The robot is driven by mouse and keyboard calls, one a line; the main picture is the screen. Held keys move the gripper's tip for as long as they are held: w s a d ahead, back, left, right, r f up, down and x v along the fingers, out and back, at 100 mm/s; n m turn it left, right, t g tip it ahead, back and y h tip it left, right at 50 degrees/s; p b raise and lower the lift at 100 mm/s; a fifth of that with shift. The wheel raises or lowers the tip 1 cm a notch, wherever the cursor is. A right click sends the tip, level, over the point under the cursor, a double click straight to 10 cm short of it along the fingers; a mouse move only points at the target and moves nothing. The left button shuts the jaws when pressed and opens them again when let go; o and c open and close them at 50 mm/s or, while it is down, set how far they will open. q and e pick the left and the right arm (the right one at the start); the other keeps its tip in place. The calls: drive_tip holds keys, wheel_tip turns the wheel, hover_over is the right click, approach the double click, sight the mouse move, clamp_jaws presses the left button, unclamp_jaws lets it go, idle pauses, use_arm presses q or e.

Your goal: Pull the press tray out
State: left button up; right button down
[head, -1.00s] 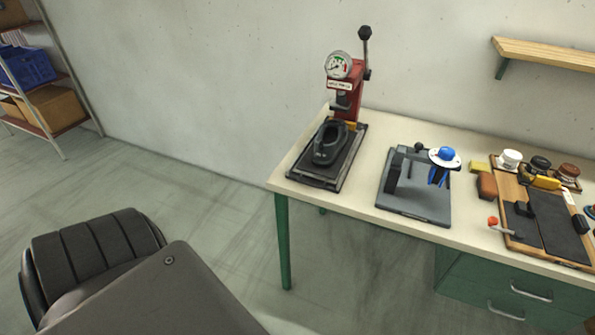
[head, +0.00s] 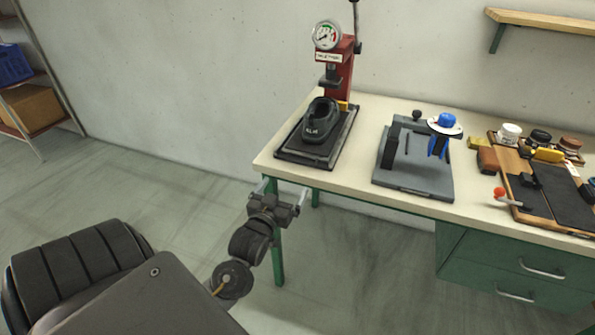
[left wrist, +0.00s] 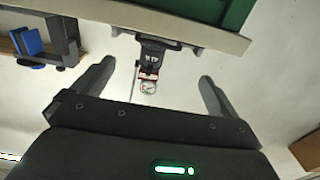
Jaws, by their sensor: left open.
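The press (head: 340,75) is red with a round gauge and stands at the left end of the workbench. Its press tray (head: 292,148) is a dark flat plate in front of it, near the bench's front edge. A black shoe (head: 322,122) stands on the tray, toe toward me. My left gripper (head: 283,188) is open and empty, below and in front of the bench edge, apart from the tray. In the left wrist view the press (left wrist: 149,82) shows small between the spread fingers (left wrist: 156,72). My right gripper is not in view.
The workbench (head: 365,190) has a green leg and drawers. A grey fixture (head: 415,178) with a blue-topped part stands right of the tray. A wooden board (head: 512,160) with tools lies farther right. A shelf rack (head: 45,110) stands far left. The floor between is clear.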

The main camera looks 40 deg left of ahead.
sight(297, 173)
use_arm(q)
drive_tip(key=p+x, duration=0.1)
drive_tip(key=x, duration=0.8)
drive_tip(key=shift+w+a, duration=0.1)
drive_tip(key=shift+w, duration=0.25)
drive_tip(key=shift+w+a, duration=0.2)
drive_tip(key=shift+w, duration=0.3)
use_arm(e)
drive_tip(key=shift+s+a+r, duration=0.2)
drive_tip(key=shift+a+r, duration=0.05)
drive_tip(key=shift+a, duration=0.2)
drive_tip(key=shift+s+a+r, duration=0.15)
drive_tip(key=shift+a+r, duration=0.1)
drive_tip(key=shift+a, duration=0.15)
